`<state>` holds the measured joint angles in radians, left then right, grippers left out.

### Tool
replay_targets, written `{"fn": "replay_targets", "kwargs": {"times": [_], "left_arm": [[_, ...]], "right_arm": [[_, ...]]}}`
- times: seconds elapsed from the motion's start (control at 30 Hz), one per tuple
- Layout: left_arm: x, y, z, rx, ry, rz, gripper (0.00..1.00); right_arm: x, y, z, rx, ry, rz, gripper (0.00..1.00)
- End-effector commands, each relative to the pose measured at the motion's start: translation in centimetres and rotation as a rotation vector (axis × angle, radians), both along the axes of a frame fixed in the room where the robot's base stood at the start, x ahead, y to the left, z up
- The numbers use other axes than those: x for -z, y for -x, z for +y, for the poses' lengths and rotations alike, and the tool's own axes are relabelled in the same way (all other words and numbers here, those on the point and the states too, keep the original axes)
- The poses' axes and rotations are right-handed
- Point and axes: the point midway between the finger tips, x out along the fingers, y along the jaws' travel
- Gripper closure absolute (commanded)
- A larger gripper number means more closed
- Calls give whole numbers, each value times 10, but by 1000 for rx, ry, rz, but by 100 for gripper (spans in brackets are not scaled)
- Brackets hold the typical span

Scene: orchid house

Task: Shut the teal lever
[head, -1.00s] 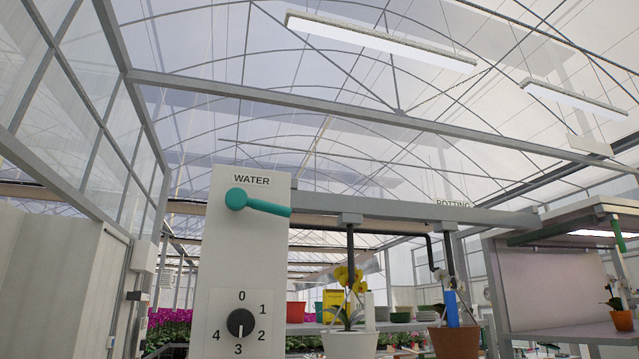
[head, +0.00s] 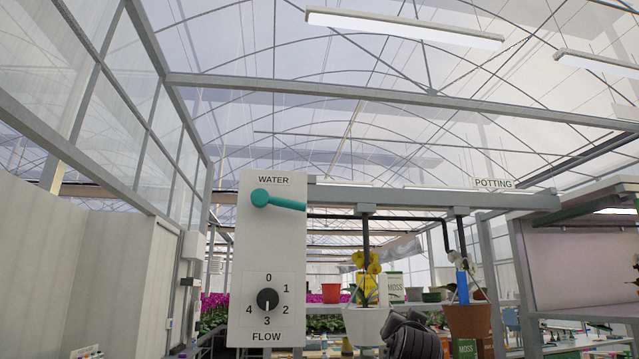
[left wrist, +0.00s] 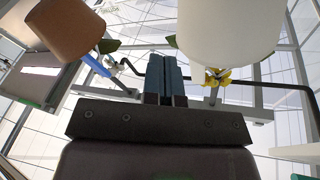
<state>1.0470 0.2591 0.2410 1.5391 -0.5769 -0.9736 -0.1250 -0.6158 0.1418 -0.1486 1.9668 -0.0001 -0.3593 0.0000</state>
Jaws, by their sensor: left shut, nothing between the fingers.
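The teal lever (head: 282,203) is on a tall white panel (head: 250,240), under the WATER label. Its round hub is on the left and its handle points right, tilted slightly down. In the head view a dark part of my arm or gripper is low between the two plant pots, well below and right of the lever. In the left wrist view my left gripper (left wrist: 167,62) is shut, its fingers together with nothing between them. A teal sliver at that view's bottom right edge may be the lever. My right gripper is not in view.
A flow dial (head: 268,299) is below the lever, pointing to 3. A white pot (head: 366,325) with a yellow orchid and a brown pot (head: 468,320) hang right of the panel, near my gripper. A grey beam (head: 420,198) runs right from the panel.

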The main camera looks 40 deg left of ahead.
Motion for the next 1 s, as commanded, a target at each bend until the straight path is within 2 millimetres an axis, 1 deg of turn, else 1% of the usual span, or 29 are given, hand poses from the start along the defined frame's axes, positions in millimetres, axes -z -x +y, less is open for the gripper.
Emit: {"fn": "replay_targets", "kwargs": {"times": [0.03, 0.27, 0.4, 0.47, 0.6, 0.77, 0.9, 1.0], "left_arm": [[-19, 3, 1, -11, 6, -15, 100], [-84, 18, 18, -133, 54, 14, 100], [-126, 35, 28, -213, 102, 39, 100], [-144, 44, 32, -245, 127, 50, 100], [-183, 67, 39, -311, 190, 80, 100], [-225, 99, 45, -375, 272, 117, 100], [-259, 130, 47, -418, 350, 152, 100], [-281, 154, 47, -442, 410, 179, 100]], "right_arm": [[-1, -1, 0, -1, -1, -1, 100], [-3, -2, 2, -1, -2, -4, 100], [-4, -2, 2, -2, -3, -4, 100], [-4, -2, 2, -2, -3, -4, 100], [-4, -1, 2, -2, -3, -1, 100], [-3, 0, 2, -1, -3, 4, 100], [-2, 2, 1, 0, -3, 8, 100], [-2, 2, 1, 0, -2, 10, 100]]}}
